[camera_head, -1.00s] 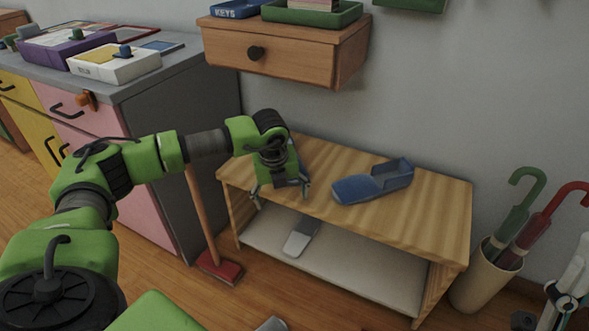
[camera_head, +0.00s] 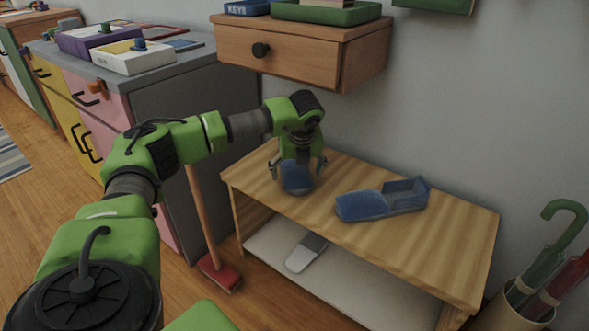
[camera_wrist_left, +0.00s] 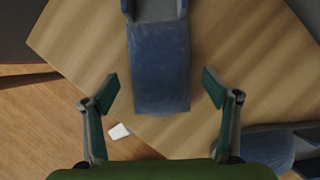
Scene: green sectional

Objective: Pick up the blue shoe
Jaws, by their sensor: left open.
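A blue shoe (camera_head: 297,179) lies on top of the wooden bench (camera_head: 436,240), near its left end. My left gripper (camera_head: 298,170) is open and points down over this shoe, with a finger on each side of it. In the left wrist view the shoe (camera_wrist_left: 158,66) lies between and beyond the open fingers (camera_wrist_left: 160,90), with clear gaps on both sides. The gripper hides part of the shoe in the head view. A second blue shoe (camera_head: 382,203) lies to the right on the bench; it also shows in the left wrist view (camera_wrist_left: 264,150). My right gripper is not in view.
A grey-and-white item (camera_head: 307,253) lies on the bench's lower shelf. A wooden drawer unit (camera_head: 300,52) hangs above the bench. A red-headed broom (camera_head: 218,272) leans by the grey cabinet (camera_head: 180,130). An umbrella stand (camera_head: 520,310) is at the right.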

